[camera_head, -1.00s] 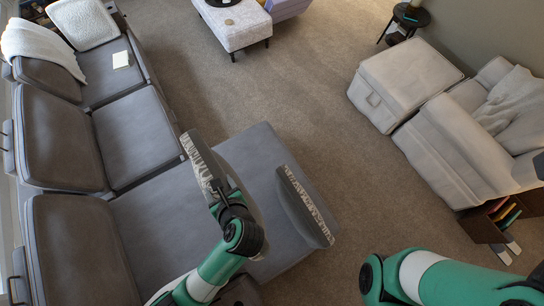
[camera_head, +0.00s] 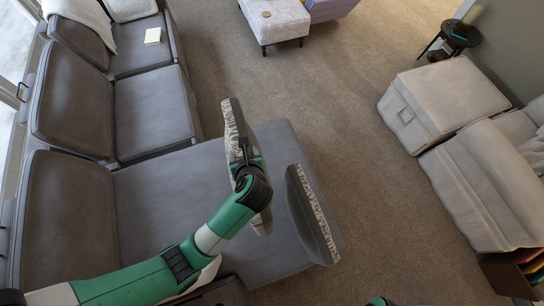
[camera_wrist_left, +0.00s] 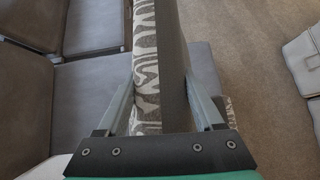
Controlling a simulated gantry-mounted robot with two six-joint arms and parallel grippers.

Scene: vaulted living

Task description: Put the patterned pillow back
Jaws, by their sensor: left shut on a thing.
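My left gripper (camera_head: 243,162) is shut on a patterned pillow (camera_head: 231,117), dark grey on one face with a white-and-grey pattern on the other. It holds this pillow on edge above the chaise part of the grey sofa (camera_head: 160,195). The left wrist view shows the pillow (camera_wrist_left: 147,55) between the two fingers (camera_wrist_left: 162,90). A second, similar pillow (camera_head: 318,215) stands on edge at the chaise's right side, apart from the held one. Whether the held pillow touches the seat is hidden. My right gripper is out of view.
A light ottoman (camera_head: 274,22) stands at the back. A pale armchair (camera_head: 480,180) is at the right. Carpet (camera_head: 330,110) between is clear.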

